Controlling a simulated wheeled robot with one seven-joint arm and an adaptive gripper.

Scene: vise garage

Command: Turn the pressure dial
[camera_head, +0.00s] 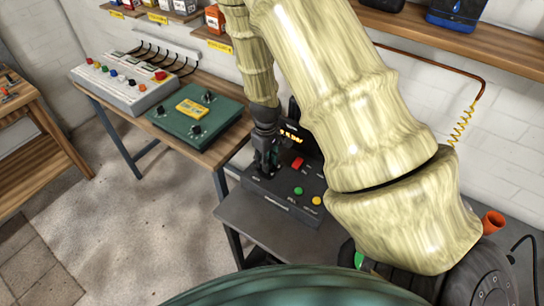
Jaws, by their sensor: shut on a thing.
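A dark control unit (272,201) stands on a grey bench. Its small display (291,138) glows orange, with digits too small to read surely. A red control (298,163), a green button (298,190) and a yellow button (316,201) sit on its top. My gripper (266,169) points down onto the left part of this panel. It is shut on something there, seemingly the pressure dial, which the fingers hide. I cannot see the dial's marks or angle.
A green box (205,127) with black knobs and a light grey panel (120,92) with coloured buttons stand on a wooden table to the left. Shelves line the wall above. An orange cup (493,222) stands at right. My arm hides much of the bench.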

